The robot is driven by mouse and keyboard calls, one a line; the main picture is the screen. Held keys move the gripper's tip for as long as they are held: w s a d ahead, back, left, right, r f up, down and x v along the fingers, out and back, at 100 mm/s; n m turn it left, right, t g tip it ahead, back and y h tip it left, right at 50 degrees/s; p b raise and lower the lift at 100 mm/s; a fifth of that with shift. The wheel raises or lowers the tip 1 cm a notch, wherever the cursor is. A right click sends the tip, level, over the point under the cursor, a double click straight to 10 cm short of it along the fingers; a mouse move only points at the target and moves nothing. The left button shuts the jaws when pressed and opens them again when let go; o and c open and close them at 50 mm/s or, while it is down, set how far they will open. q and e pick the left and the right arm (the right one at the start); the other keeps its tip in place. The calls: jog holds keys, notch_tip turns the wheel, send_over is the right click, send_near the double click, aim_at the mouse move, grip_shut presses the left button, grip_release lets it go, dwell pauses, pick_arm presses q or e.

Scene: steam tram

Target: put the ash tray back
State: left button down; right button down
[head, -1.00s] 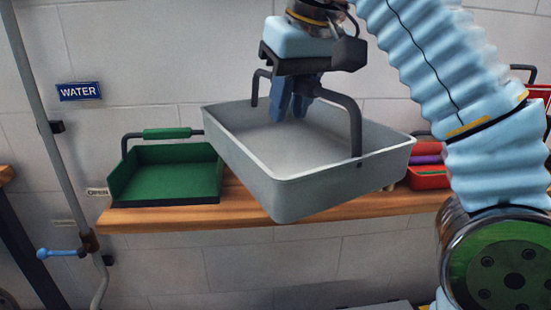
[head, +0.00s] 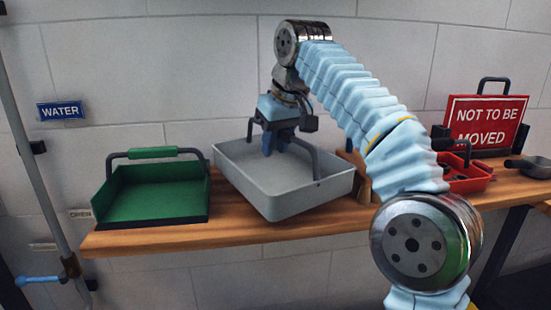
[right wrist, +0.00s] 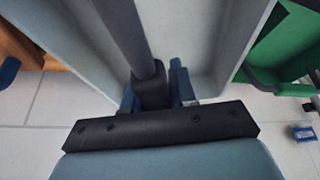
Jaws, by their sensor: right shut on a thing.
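The ash tray is a grey, shallow, open rectangular pan (head: 312,197) with a dark bar handle (head: 316,165) arching over it. It is at the wooden shelf (head: 110,240), right of the green pan, and looks empty. Its near corner reaches the shelf's front edge; I cannot tell whether it rests there or hangs just above. My right gripper (head: 279,146) points down over the tray and is shut on its handle. In the right wrist view the handle (right wrist: 125,30) runs between the blue fingers (right wrist: 155,90), with the grey tray (right wrist: 205,40) beyond. My left gripper is not in view.
A green pan (head: 155,195) with a green-gripped handle stands close left. Right are a red tray (head: 470,178), a red "NOT TO BE MOVED" sign (head: 487,122) and a small dark pan (head: 530,167). A grey pipe (head: 35,160) runs down the left. A tiled wall stands behind.

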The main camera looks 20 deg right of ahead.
aim_at(271, 172)
jog(key=shift+s+b+x, duration=0.2)
jog(key=shift+b+x, duration=0.4)
jog(key=shift+x, duration=0.6)
jog(key=shift+f, duration=0.6)
jog(key=shift+s, duration=0.1)
jog(key=shift+f, duration=0.15)
jog(key=c, duration=0.9)
grip_release()
